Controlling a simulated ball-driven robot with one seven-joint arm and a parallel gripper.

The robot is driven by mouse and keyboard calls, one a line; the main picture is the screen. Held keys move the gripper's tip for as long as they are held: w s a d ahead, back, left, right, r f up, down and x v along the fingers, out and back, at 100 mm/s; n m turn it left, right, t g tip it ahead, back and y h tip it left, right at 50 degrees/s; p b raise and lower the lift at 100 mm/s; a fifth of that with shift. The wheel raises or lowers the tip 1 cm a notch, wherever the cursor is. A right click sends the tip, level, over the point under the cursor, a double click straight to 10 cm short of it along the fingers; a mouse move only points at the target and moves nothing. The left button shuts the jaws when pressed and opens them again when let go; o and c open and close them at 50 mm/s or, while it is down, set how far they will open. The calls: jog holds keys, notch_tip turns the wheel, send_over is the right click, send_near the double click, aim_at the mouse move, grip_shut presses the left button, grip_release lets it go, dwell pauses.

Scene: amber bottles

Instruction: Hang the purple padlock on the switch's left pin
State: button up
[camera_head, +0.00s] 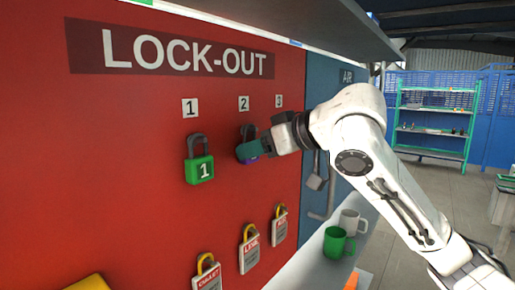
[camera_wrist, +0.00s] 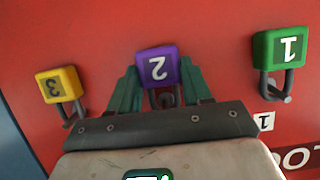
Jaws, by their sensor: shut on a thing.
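The purple padlock (camera_wrist: 157,65), marked 2, is between the teal fingers of my gripper (camera_wrist: 160,84) in the wrist view, where the board appears upside down. Its dark shackle runs back between the fingers. In the head view my gripper (camera_head: 250,149) is shut on it below the label 2 (camera_head: 244,103), on the red lock-out board. The fingers hide most of the padlock, and I cannot tell whether its shackle is still around the peg. A grey fitting (camera_head: 316,178) shows on the blue panel, partly behind my arm; I cannot make out the switch's left pin.
The green padlock (camera_head: 200,168) hangs left of my gripper. The yellow padlock (camera_wrist: 59,86) hangs on its other side. Tagged yellow-shackled locks (camera_head: 249,254) hang below. Green (camera_head: 335,241) and white (camera_head: 350,222) mugs stand on the ledge. A grey shelf (camera_head: 300,30) overhangs above.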

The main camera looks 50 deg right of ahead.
jog(key=c, duration=0.4)
jog(key=shift+r, duration=0.1)
jog(key=shift+r+p, duration=0.5)
jog(key=shift+s+d+p, duration=0.1)
jog(key=shift+s+p, duration=0.3)
jog(key=shift+s, duration=3.1)
